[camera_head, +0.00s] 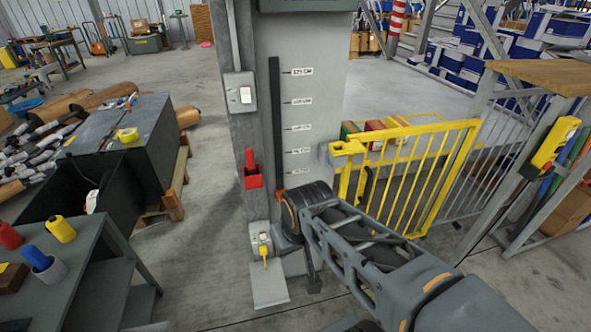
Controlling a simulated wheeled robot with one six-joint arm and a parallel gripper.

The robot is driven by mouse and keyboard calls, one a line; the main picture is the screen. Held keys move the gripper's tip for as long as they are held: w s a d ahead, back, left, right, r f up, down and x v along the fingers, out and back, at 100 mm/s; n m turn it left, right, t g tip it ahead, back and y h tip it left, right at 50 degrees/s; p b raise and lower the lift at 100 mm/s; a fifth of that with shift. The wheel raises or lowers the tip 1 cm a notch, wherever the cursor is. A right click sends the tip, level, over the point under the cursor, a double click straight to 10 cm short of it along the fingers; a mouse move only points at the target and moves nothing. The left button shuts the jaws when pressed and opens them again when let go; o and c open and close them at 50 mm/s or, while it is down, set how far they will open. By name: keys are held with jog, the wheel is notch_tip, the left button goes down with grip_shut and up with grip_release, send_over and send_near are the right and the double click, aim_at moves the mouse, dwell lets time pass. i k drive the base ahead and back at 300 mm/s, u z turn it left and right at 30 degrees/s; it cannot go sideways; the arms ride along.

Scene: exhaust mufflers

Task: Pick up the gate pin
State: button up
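No part is plainly marked as the gate pin. A red holder with a red upright piece in it (252,172) is fixed to the grey column, and it may be the pin. A small grey box with a yellow hanging piece (263,247) sits low on the column. The yellow barred gate (408,175) stands right of the column, with a latch block (347,148) at its near upper corner. My arm reaches in from the lower right. My gripper (303,262) is in front of the column's foot, right of the grey box. Its fingers are dark and partly hidden by my wrist; nothing clearly shows in it.
The grey column (310,110) bears height marks and a switch box (239,93). A yellow pendant control (555,144) hangs at right. Floor left of the column is clear.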

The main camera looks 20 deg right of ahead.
aim_at(249, 155)
jog(key=u, duration=0.05)
jog(key=k, duration=0.3)
jog(key=u, duration=0.5)
jog(key=i, duration=0.95)
jog(key=u, duration=0.45)
